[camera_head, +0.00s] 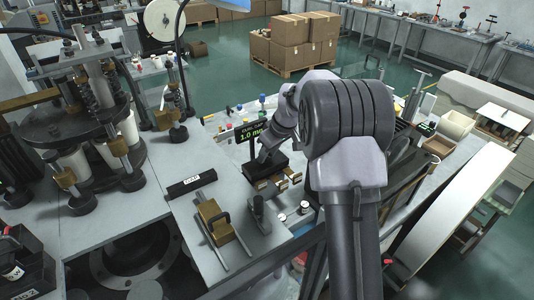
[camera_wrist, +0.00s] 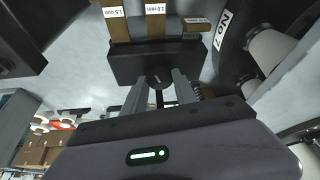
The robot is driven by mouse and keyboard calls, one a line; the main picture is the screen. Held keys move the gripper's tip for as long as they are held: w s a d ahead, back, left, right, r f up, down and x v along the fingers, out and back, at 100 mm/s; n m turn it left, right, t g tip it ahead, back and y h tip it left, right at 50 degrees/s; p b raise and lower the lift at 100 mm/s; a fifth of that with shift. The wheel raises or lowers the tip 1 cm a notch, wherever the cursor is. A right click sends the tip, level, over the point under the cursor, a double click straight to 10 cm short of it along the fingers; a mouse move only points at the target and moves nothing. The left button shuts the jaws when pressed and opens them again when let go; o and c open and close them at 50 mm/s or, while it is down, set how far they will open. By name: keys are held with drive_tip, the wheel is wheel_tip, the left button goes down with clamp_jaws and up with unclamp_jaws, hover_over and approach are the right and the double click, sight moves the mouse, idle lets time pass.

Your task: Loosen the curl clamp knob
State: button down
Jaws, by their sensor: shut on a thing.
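The curl clamp knob (camera_wrist: 158,76) is a small dark round knob with a light mark on its face, in front of a black block (camera_wrist: 130,62) in the wrist view. My gripper (camera_wrist: 162,88) has its two grey fingers shut on the knob, one on each side. In the head view my gripper (camera_head: 262,165) is small and dark, low over the bench below a display, and the knob is hidden there. The display (camera_head: 250,134) reads 1.0 mm in green. Brass pieces labelled 1.5 mm (camera_wrist: 113,22) and 1.0 mm (camera_wrist: 155,20) show beyond the block.
A large forming machine (camera_head: 85,110) fills the left. My arm covers the bench's middle right. Cardboard boxes (camera_head: 290,42) stand on a pallet behind.

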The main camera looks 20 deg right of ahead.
drive_tip(key=n+y+p, duration=0.1)
drive_tip(key=n, duration=0.1)
drive_tip(key=n+g+p, duration=0.1)
drive_tip(key=n+p, duration=0.1)
drive_tip(key=n, duration=0.1)
drive_tip(key=shift+w+d+r+n+y, duration=0.2)
drive_tip(key=shift+n+y, duration=0.1)
drive_tip(key=shift+y, duration=0.1)
drive_tip(key=n+g+p, duration=0.1)
drive_tip(key=n+p, duration=0.2)
drive_tip(key=shift+y+p, duration=0.3)
drive_tip(key=shift+w+d+f+n+g+p, duration=0.1)
drive_tip(key=shift+n+g+p, duration=0.2)
drive_tip(key=shift+n+p, duration=0.35)
drive_tip(key=shift+w+n+g+p, duration=0.1)
drive_tip(key=shift+n+g+p, duration=0.2)
drive_tip(key=shift+n+p, duration=0.3)
drive_tip(key=c, duration=1)
unclamp_jaws()
drive_tip(key=shift+f, duration=0.1)
drive_tip(key=shift+o, duration=0.2)
drive_tip(key=p+v, duration=0.4)
drive_tip(key=v, duration=1.3)
drive_tip(key=shift+d, duration=0.25)
